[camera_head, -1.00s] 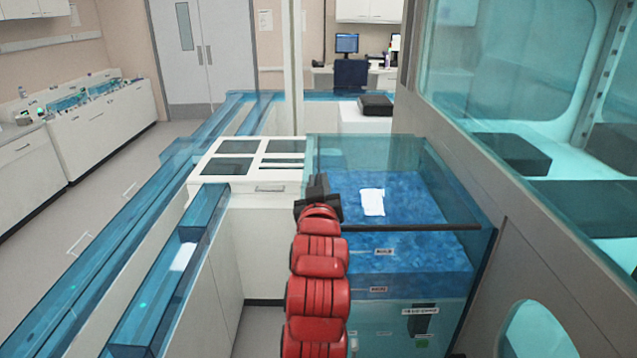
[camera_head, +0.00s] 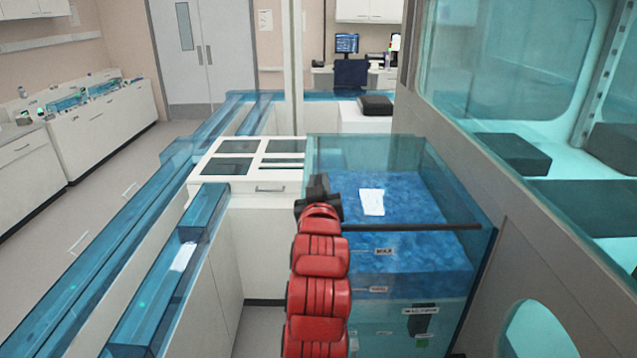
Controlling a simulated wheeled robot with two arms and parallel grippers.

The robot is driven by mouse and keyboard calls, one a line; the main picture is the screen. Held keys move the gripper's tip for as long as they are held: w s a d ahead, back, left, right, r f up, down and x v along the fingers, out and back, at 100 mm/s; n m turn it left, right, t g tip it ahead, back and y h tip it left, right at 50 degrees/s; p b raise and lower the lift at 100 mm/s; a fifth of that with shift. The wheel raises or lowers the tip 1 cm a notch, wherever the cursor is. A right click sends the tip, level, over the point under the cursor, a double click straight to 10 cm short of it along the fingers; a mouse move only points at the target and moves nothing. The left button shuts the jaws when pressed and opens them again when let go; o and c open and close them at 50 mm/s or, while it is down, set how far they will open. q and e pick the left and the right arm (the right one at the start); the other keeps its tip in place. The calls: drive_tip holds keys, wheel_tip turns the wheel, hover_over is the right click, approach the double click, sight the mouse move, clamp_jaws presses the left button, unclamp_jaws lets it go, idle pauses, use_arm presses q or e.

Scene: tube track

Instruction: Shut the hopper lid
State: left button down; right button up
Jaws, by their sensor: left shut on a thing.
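The hopper (camera_head: 405,262) is a clear blue box on the right, with mottled blue contents inside. A dark bar (camera_head: 415,228) runs across its front. I cannot clearly make out the lid's outline against the clear walls. My left gripper (camera_head: 318,190), dark at the end of the red arm, is at the hopper's left edge, near the bar's left end. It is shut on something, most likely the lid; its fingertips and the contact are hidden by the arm. My right gripper is not in view.
Blue clear track channels (camera_head: 165,270) run along the left. A large glazed machine (camera_head: 530,110) stands close on the right. The grey floor at left is free.

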use_arm(q)
drive_tip(key=shift+d+f+b, duration=0.2)
drive_tip(key=shift+d+b, duration=0.15)
drive_tip(key=shift+b, duration=0.05)
drive_tip(key=shift+d+b, duration=1.15)
drive_tip(key=shift+b, duration=0.05)
drive_tip(key=shift+d, duration=0.4)
drive_tip(key=shift+a+r, duration=0.15)
drive_tip(key=shift+r, duration=0.1)
drive_tip(key=c, duration=1.2)
unclamp_jaws()
drive_tip(key=o, duration=0.3)
drive_tip(key=shift+d, duration=0.35)
drive_tip(key=shift+a, duration=0.15)
